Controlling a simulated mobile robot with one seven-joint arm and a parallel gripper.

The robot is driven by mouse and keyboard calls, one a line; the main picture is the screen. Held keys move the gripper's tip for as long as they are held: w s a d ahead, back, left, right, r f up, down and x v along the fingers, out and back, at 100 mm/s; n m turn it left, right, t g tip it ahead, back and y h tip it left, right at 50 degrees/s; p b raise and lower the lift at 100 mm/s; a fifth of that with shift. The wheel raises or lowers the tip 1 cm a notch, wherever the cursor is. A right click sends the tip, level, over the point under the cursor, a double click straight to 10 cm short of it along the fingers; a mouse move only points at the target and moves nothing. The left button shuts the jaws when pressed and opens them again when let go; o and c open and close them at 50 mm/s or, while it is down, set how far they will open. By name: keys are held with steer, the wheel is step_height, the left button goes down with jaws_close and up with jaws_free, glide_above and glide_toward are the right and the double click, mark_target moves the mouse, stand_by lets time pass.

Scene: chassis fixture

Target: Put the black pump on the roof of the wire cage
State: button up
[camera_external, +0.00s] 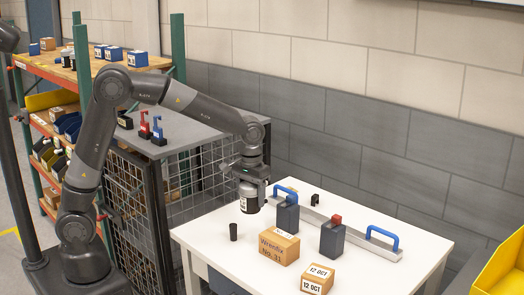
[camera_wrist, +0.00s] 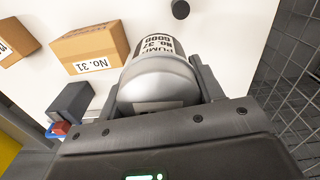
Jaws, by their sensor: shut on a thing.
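My gripper (camera_external: 250,186) is shut on a pump (camera_external: 249,200), a cylinder with a dark body and a white label. It hangs upright above the white table, right of the wire cage. In the wrist view the pump (camera_wrist: 158,78) sits between the fingers; its rounded end looks grey and its label shows the word PUMP. The wire cage (camera_external: 132,205) stands left of the table, with mesh sides and a flat grey roof (camera_external: 205,150). The roof's near right part is bare. My arm passes in front of part of the cage.
On the roof's far left stand a black item (camera_external: 124,121), a red one (camera_external: 144,125) and a blue one (camera_external: 158,131). The table (camera_external: 205,240) holds a small black cylinder (camera_external: 233,231), cardboard boxes (camera_external: 279,246), dark blocks (camera_external: 333,238) and a blue-handled rail (camera_external: 381,230).

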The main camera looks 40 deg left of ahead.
steer(key=w+a+r+n, duration=1)
steer(key=w+a+r, duration=0.3)
steer(key=a, duration=0.4)
steer(key=w+a+r+n, duration=0.1)
steer(key=a+r+n, duration=0.4)
steer(key=a, duration=0.4)
steer(key=w+a+r+n, duration=0.1)
steer(key=a+r+n, duration=0.3)
steer(key=a+r, duration=0.3)
steer(key=a+f, duration=0.2)
steer(key=a, duration=0.2)
steer(key=w+a+f, duration=0.1)
steer(key=a+f, duration=0.2)
steer(key=a, duration=0.1)
steer(key=w+a+f, duration=0.1)
steer(key=a+f, duration=0.1)
steer(key=a, duration=0.2)
steer(key=shift+w+a+f, duration=0.15)
steer(key=shift+w+a, duration=0.05)
steer(key=shift+a, duration=0.05)
steer(key=shift+w+a+f, duration=0.1)
steer(key=shift+a+f, duration=0.15)
steer(key=shift+f, duration=1.9)
steer(key=shift+f, duration=0.15)
steer(key=o, duration=1.4)
